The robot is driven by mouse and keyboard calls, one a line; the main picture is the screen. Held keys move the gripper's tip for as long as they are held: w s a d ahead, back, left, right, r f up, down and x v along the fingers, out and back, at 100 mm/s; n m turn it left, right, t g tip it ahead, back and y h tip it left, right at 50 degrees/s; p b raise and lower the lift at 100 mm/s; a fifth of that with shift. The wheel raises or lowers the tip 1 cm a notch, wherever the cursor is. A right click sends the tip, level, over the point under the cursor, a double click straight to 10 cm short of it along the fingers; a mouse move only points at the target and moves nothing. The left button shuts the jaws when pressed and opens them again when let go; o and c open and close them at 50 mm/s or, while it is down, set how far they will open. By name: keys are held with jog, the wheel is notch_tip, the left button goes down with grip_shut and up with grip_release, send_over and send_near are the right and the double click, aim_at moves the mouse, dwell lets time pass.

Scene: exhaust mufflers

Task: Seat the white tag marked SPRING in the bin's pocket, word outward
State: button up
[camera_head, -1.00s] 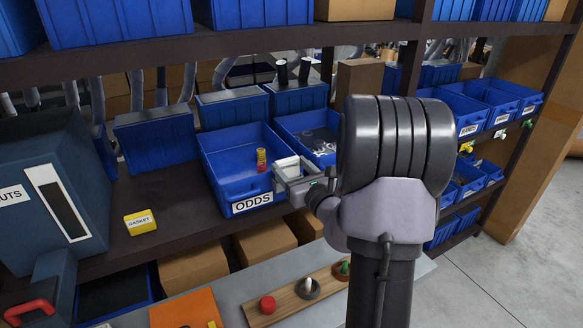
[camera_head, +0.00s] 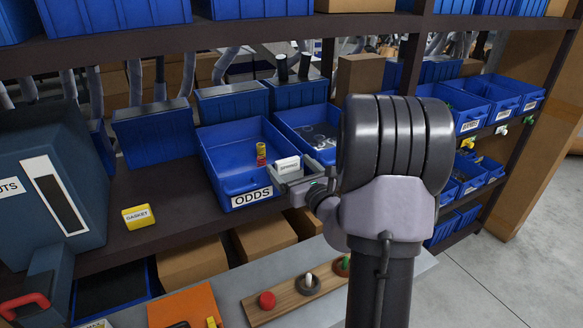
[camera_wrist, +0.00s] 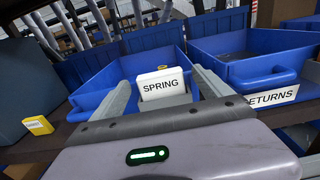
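The white SPRING tag (camera_wrist: 162,86) is between my two fingers in the wrist view, its word facing the wrist camera and slightly tilted. In the head view the tag (camera_head: 288,167) is held in the air at the front right corner of the blue ODDS bin (camera_head: 222,163). My gripper (camera_head: 290,180) appears shut on the tag; the fingers (camera_wrist: 163,92) flank its sides. The bin carries an ODDS label (camera_head: 252,197) on its front and holds a red and yellow stack (camera_head: 261,154). In the wrist view the tag and gripper hide that bin's front label area.
A blue bin labelled RETURNS (camera_wrist: 272,97) stands close on the right. A yellow GASKET block (camera_head: 138,216) lies on the shelf (camera_head: 165,190) to the left. The upper shelf (camera_head: 270,37) runs above. A board with knobs (camera_head: 295,298) lies on the lower front surface.

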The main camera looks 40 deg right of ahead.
jog(key=shift+s, duration=0.1)
jog(key=b+v, duration=1.2)
jog(key=v, duration=0.5)
jog(key=shift+s+b, duration=0.15)
jog(key=shift+b, duration=0.2)
